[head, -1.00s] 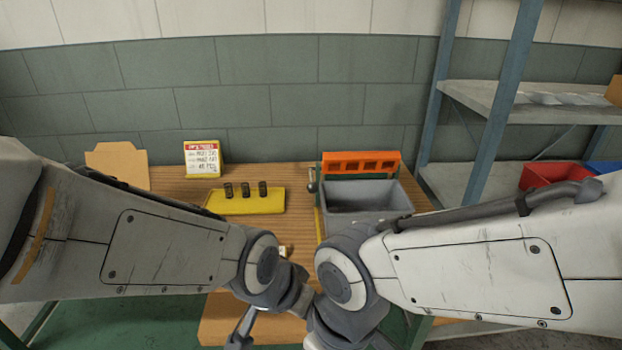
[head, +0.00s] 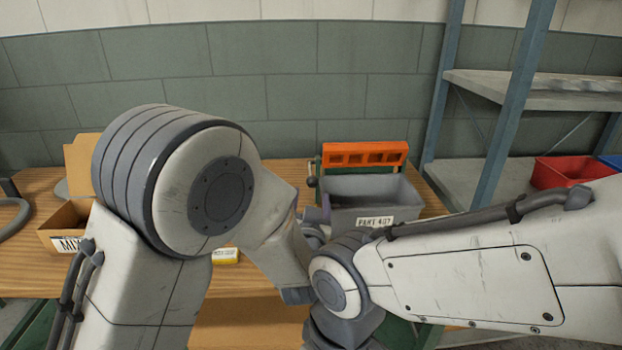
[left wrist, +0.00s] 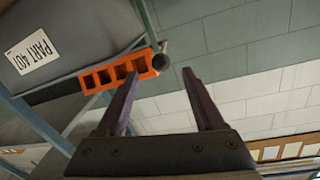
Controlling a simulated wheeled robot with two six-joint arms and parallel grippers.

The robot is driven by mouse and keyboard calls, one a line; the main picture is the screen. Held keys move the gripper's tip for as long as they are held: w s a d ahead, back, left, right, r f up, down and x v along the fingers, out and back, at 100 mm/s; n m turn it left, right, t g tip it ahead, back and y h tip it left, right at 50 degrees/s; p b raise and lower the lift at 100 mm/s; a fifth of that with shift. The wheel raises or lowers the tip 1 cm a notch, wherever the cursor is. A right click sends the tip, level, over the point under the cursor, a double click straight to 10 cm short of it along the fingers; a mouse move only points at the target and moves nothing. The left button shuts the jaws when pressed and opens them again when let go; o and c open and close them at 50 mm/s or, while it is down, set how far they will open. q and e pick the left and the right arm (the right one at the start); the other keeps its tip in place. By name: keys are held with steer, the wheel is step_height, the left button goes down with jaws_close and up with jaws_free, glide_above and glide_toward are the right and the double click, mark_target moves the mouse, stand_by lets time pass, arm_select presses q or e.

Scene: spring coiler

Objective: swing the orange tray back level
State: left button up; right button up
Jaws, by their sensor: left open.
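The orange tray (head: 364,153) is tipped up at the back edge of a grey bin, its row of pockets facing me in the head view. It also shows in the left wrist view (left wrist: 116,74). A dark round knob on a lever (head: 311,182) is at the tray's left end; its metal end (left wrist: 161,59) shows in the left wrist view. My left gripper (left wrist: 159,76) is open and empty, its fingertips just short of the knob and tray end. In the head view my left arm mostly hides this gripper. My right gripper is not in view.
The grey bin (head: 372,197) labelled PART 407 stands on the wooden table (head: 30,282). A cardboard box (head: 62,222) is at the left. A shelf rack (head: 480,170) with a red bin (head: 570,172) stands at the right. My arms block the table's middle.

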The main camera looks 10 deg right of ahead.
arm_select(q)
steer(key=shift+w+r, duration=0.1)
steer(key=shift+w, duration=0.2)
steer(key=w, duration=0.3)
steer(key=w+d+p, duration=0.1)
steer(key=w, duration=0.5)
steer(key=shift+w+d+p, duration=0.3)
steer(key=shift+w, duration=0.1)
steer(key=shift+c, duration=0.3)
jaws_close()
stand_by(0.4)
